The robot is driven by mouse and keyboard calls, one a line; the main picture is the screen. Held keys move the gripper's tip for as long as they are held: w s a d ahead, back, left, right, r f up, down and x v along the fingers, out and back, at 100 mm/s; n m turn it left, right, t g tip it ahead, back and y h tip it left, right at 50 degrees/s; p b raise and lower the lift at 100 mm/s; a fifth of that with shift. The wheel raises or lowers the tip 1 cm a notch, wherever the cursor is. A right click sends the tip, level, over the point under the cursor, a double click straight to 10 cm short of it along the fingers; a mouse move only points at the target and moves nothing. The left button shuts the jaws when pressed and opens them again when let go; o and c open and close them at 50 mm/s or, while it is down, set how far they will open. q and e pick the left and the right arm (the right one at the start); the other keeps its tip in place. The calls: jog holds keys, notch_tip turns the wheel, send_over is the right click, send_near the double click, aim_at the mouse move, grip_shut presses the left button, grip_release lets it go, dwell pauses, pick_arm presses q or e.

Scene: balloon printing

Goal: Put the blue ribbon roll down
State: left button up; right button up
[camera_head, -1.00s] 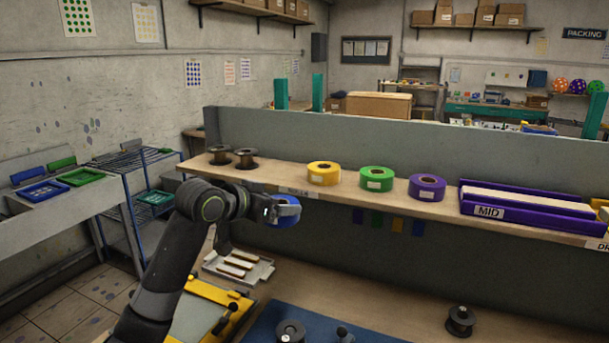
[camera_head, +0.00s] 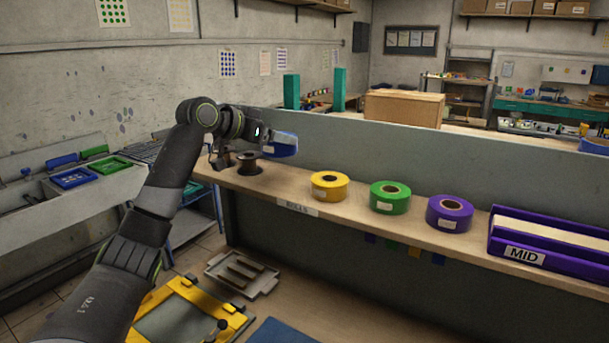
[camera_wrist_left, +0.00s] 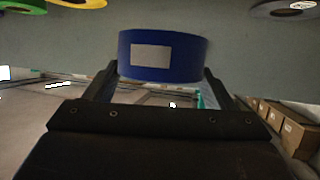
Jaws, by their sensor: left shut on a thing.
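The blue ribbon roll (camera_head: 283,144) is held in the air above the shelf (camera_head: 290,196), near its left end in the head view. My left gripper (camera_head: 268,140) is shut on it. In the left wrist view the blue roll (camera_wrist_left: 165,58), with a pale label, sits between the two fingers of the left gripper (camera_wrist_left: 160,78). Yellow (camera_head: 329,186), green (camera_head: 389,197) and purple (camera_head: 449,213) rolls stand in a row on the shelf. My right gripper is not in view.
A dark empty spool (camera_head: 249,164) stands on the shelf just below the held roll. A purple tray (camera_head: 540,247) marked MID is at the right. The grey panel (camera_head: 400,160) runs behind the shelf. Bare shelf shows between the spool and the yellow roll.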

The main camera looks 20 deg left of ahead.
aim_at(265, 151)
pick_arm(q)
jog(key=f, duration=0.2)
jog(key=s+f+p, duration=0.1)
jog(key=shift+a+f, duration=0.25)
jog(key=shift+f, duration=0.05)
jog(key=shift+w+d+f, duration=0.1)
jog(key=shift+w+f, duration=0.05)
jog(key=shift+f, duration=0.15)
notch_tip(265, 151, down, 3)
jog(key=shift+w+d+f+p, duration=0.15)
jog(key=shift+p, duration=0.6)
jog(key=shift+f, duration=0.4)
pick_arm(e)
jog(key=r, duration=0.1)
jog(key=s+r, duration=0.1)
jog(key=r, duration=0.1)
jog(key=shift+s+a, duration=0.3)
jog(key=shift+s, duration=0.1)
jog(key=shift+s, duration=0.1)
pick_arm(q)
jog(key=shift+f, duration=0.1)
jog(key=o, duration=1)
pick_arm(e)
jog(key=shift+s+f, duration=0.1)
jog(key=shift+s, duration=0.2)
pick_arm(q)
jog(key=shift+o, duration=0.2)
